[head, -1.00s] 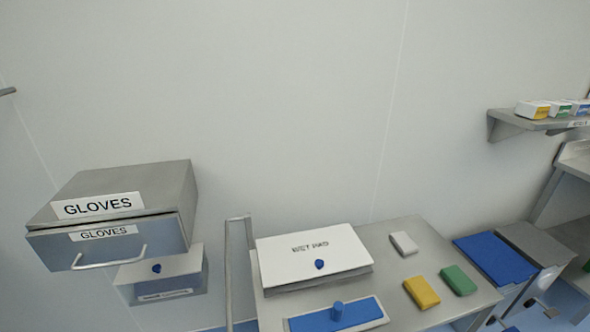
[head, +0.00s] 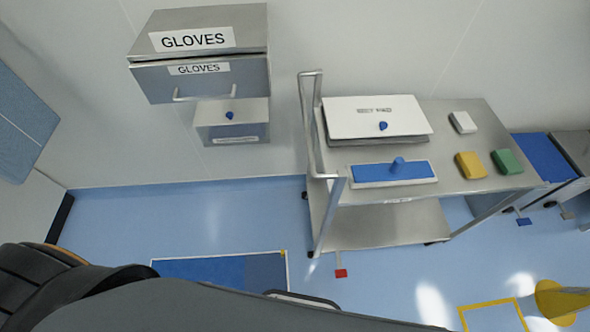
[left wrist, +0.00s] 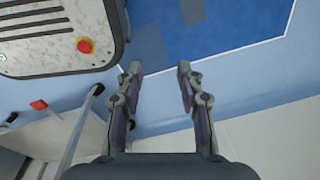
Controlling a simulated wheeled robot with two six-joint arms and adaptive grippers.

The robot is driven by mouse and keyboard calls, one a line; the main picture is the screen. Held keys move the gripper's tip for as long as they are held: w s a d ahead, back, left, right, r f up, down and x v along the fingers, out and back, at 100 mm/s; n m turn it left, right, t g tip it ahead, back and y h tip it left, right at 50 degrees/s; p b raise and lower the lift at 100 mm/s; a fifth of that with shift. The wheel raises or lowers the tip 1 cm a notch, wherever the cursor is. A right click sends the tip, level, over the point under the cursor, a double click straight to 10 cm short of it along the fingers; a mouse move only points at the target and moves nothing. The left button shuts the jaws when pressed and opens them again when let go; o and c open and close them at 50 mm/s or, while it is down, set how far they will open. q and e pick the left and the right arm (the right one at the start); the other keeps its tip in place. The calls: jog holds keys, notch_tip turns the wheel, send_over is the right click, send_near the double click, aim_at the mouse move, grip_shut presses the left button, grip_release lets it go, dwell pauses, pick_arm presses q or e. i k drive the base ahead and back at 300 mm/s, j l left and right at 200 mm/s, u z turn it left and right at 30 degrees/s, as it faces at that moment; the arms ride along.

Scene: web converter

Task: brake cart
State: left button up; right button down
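The cart (head: 400,216) is a grey metal trolley with two shelves against the wall, right of centre in the head view. A red pedal (head: 341,273) sits low at its front left leg, near the floor. In the left wrist view a red pedal (left wrist: 39,105) and a cart rail (left wrist: 80,130) show at the left. My left gripper (left wrist: 158,70) is open and empty above the floor, with its fingers well apart. In the head view its fingers are not visible. My right gripper is not in view.
On the cart are a WET PAD box (head: 350,122), a blue pad holder (head: 390,171), and white, yellow (head: 470,165) and green blocks. A GLOVES drawer unit (head: 200,50) hangs left. A blue mat (head: 215,268) lies on the floor. A yellow stand (head: 562,300) is at right.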

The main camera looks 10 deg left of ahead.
aim_at(341, 272)
jog(key=k+z, duration=0.25)
jog(key=k, duration=0.4)
jog(key=k+l+z, duration=0.1)
jog(key=k+z, duration=0.15)
jog(key=k, duration=0.35)
